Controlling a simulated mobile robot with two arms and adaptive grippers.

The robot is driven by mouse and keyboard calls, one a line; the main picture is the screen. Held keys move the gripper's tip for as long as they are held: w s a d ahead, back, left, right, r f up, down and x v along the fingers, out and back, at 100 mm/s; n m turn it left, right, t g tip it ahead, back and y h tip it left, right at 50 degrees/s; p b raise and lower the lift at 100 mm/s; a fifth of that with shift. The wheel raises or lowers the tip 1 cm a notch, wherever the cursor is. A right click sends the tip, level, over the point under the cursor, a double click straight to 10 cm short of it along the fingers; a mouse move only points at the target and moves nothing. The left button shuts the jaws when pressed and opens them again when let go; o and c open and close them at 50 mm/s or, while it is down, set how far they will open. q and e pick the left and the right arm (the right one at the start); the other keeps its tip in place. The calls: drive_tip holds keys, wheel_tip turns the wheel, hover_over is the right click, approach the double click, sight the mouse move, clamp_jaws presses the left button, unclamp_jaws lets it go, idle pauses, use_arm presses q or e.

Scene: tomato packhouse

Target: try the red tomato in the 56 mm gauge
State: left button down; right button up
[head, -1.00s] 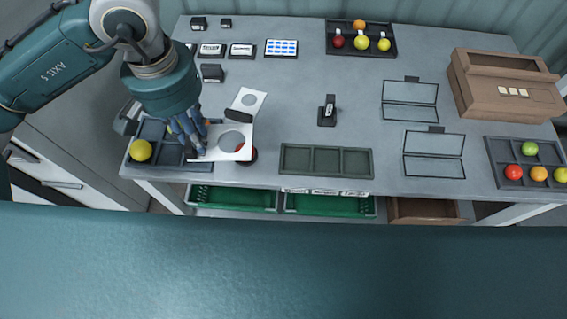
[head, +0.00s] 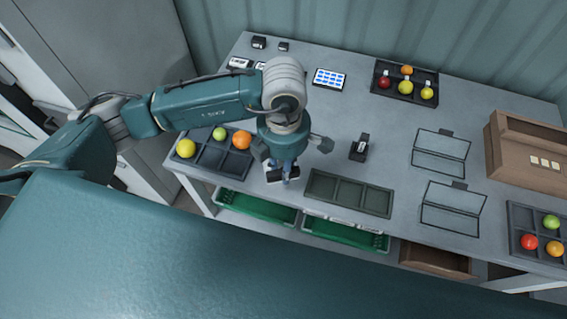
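My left gripper (head: 282,172) points down over the front of the table, just right of the tomato tray at the left. Its fingers are small and partly hidden under my wrist, and I cannot tell whether they hold anything. The red tomato seen earlier under a white gauge card does not show; my arm covers that area. The white gauge cards with round holes do not show either. A small grey piece (head: 322,144) sticks out right of my wrist; I cannot tell what it is. My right gripper is not in view.
The left tray (head: 206,168) holds yellow, green and orange tomatoes. An empty three-part tray (head: 350,192) lies right of my gripper, near a small black stand (head: 359,148). Other tomato trays stand at the back (head: 431,102) and far right (head: 514,214). A wooden box (head: 507,165) is at right.

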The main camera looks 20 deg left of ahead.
use_arm(q)
drive_tip(key=shift+f+b, duration=0.65)
drive_tip(key=shift+f, duration=0.85)
wheel_tip(320, 180, down, 3)
drive_tip(key=shift+r+b, duration=0.2)
drive_tip(key=shift+b, duration=0.85)
drive_tip(key=shift+f+b, duration=0.35)
drive_tip(key=shift+b, duration=0.05)
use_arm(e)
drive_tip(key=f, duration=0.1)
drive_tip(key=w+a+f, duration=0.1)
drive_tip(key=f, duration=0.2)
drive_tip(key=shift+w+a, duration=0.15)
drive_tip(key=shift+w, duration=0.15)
use_arm(q)
drive_tip(key=shift+f+b, duration=0.4)
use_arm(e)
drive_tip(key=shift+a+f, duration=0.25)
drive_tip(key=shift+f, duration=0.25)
use_arm(q)
drive_tip(key=shift+f+b, duration=0.85)
drive_tip(key=shift+b, duration=0.05)
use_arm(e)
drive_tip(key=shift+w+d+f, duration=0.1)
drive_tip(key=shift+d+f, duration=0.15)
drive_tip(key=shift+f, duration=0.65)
